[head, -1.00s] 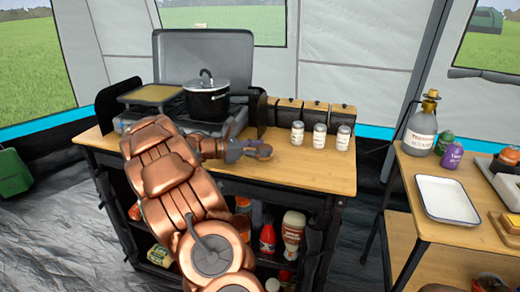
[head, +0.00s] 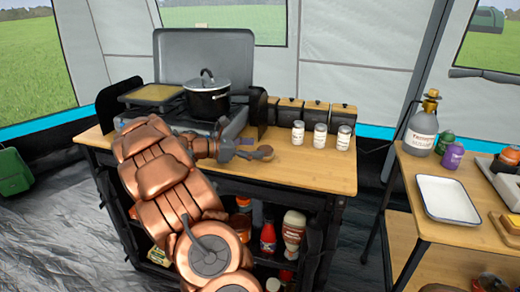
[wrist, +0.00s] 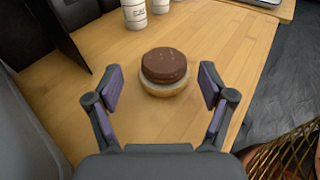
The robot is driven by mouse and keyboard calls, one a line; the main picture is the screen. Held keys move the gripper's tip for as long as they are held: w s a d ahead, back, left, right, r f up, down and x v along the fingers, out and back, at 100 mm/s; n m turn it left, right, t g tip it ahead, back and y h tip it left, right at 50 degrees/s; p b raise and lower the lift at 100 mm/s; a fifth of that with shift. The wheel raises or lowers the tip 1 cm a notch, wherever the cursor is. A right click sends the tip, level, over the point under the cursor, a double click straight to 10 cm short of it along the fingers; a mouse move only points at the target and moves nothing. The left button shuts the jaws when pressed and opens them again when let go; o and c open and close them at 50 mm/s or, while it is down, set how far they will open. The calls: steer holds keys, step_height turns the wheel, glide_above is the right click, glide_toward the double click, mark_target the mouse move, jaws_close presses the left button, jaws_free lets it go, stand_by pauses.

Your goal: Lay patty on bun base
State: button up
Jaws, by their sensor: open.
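In the wrist view, the brown round patty (wrist: 164,65) lies on top of the pale bun base (wrist: 167,91), roughly centred and flat on it. The bun base rests on the wooden tabletop. My gripper (wrist: 161,72) is open, with one finger on each side of the patty and a visible gap to both. In the head view, my gripper (head: 255,153) is low over the front middle of the wooden table. The patty and bun base are too small there to tell apart clearly from the fingers.
Several white shakers (head: 320,136) stand behind the gripper on the wooden table (head: 315,175). A black pot (head: 207,100) sits on the camping stove to the left. The table's right front is clear. A second table with a white tray (head: 447,199) stands to the right.

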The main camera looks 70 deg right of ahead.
steer(key=v, duration=0.9)
steer(key=shift+w+a, duration=0.2)
steer(key=shift+a+r, duration=0.1)
steer(key=s+a+f+m+t+y, duration=0.2)
steer(key=s+a, duration=0.4)
steer(key=a, duration=1)
steer(key=s+a+f+m+t+y, duration=0.3)
steer(key=s+a+f+m+y, duration=0.1)
steer(key=a, duration=1.1)
steer(key=s+a+f+m+t+y, duration=0.2)
steer(key=s+a+y, duration=0.3)
steer(key=a, duration=1.1)
steer(key=s+t, duration=0.1)
steer(key=s, duration=0.1)
steer(key=shift+s+a+f+m, duration=0.3)
steer(key=shift+a+f+m, duration=0.1)
